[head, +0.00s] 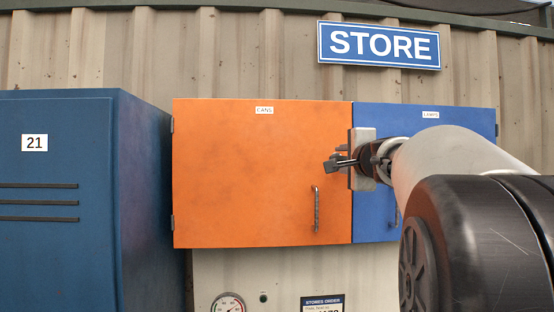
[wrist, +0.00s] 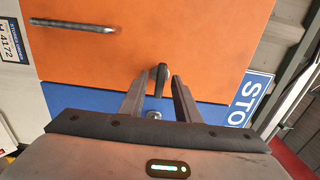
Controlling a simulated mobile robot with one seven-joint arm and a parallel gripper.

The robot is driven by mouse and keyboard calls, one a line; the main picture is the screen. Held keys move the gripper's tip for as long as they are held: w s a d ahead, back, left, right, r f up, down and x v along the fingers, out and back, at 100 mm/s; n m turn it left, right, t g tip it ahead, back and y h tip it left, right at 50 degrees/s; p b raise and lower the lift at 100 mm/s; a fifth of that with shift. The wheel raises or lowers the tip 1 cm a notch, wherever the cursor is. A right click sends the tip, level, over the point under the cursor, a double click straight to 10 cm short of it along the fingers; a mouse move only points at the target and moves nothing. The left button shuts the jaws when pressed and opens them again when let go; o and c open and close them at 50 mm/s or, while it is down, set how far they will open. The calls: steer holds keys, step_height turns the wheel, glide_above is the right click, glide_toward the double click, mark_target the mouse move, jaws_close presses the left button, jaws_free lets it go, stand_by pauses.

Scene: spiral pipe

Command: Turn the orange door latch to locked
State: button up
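The orange door (head: 262,170) is closed and carries a "CANS" label. In the wrist view the orange door (wrist: 200,35) fills the upper part. The latch (wrist: 161,78) shows there as a dark lever on the orange door near its seam with the blue door. It lies roughly across the seam. My gripper (wrist: 158,84) is open, with one finger on each side of the lever and gaps to both. In the head view my gripper (head: 340,159) is at the orange door's right edge and hides most of the latch.
A bar handle (head: 316,208) is below my gripper on the orange door. The blue door (head: 460,125) adjoins on the right. A small round silver knob (wrist: 153,115) shows between my fingers. A dark blue cabinet (head: 60,230) stands at left. A STORE sign (head: 380,45) hangs above.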

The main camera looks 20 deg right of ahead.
jaws_close()
steer(key=shift+a+f+n+b, duration=0.1)
steer(key=shift+n+b, duration=0.3)
steer(key=shift+b, duration=0.1)
steer(key=shift+f+n+b, duration=0.1)
steer(key=shift+n+b, duration=0.9)
steer(key=shift+b, duration=0.1)
steer(key=n+b, duration=0.4)
steer(key=shift+n, duration=0.3)
steer(key=n+b, duration=0.4)
steer(key=n, duration=0.1)
steer(key=shift+b, duration=0.35)
steer(key=n+b, duration=0.2)
steer(key=n, duration=0.3)
steer(key=shift+r, duration=0.2)
steer(key=shift+s+n, duration=0.1)
steer(key=shift+n, duration=0.3)
